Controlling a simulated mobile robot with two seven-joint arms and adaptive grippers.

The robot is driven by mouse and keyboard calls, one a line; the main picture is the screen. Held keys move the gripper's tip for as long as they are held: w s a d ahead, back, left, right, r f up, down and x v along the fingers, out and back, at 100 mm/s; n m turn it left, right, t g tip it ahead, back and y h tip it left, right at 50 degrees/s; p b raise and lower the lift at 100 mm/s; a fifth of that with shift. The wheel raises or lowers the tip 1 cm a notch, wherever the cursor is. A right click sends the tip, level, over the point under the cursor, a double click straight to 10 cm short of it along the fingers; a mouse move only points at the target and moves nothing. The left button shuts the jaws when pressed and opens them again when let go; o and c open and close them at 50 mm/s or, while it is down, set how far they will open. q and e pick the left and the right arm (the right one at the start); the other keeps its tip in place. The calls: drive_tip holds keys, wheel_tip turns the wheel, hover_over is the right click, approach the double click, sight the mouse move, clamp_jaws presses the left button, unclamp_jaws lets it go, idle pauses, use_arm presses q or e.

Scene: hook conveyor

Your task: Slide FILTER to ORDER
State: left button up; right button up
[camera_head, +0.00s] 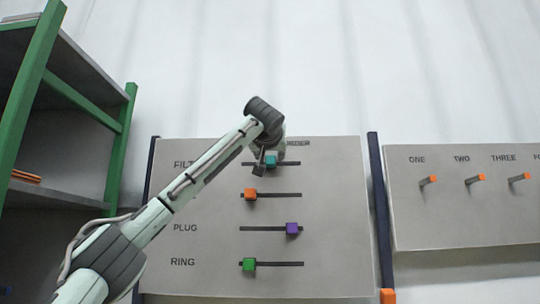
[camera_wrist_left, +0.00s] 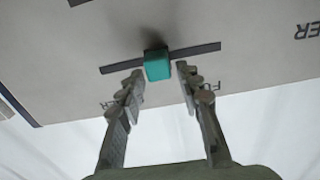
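The FILTER slider is a teal block (camera_head: 271,161) on the top dark slot of a grey panel (camera_head: 335,220). In the head view it sits near the middle of its slot, and my left gripper (camera_head: 264,163) is in front of it, partly covering it and the FILTER label. In the left wrist view, which is turned upside down, the teal block (camera_wrist_left: 157,66) lies between the tips of my open left gripper (camera_wrist_left: 160,73). A gap shows beside each finger, so it is not clamped. My right gripper is not in view.
Below are an orange slider (camera_head: 250,194), a purple slider (camera_head: 292,228) and a green slider (camera_head: 249,264), each on its own slot. A second panel (camera_head: 450,215) with orange-tipped hooks is at the right. A green-framed shelf (camera_head: 119,165) stands at the left.

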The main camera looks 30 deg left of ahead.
use_arm(q)
clamp_jaws()
drive_tip(key=w+d, duration=0.2)
drive_tip(key=d, duration=0.1)
drive_tip(key=shift+d+r+p, duration=0.15)
drive_tip(key=shift+d+p, duration=0.1)
drive_tip(key=shift+p, duration=0.15)
drive_tip(key=shift+w+d+r, duration=0.1)
drive_tip(key=shift+w+d, duration=0.25)
drive_tip(key=shift+d, duration=0.15)
drive_tip(key=shift+w+d+p, duration=0.15)
drive_tip(key=shift+d+p, duration=0.15)
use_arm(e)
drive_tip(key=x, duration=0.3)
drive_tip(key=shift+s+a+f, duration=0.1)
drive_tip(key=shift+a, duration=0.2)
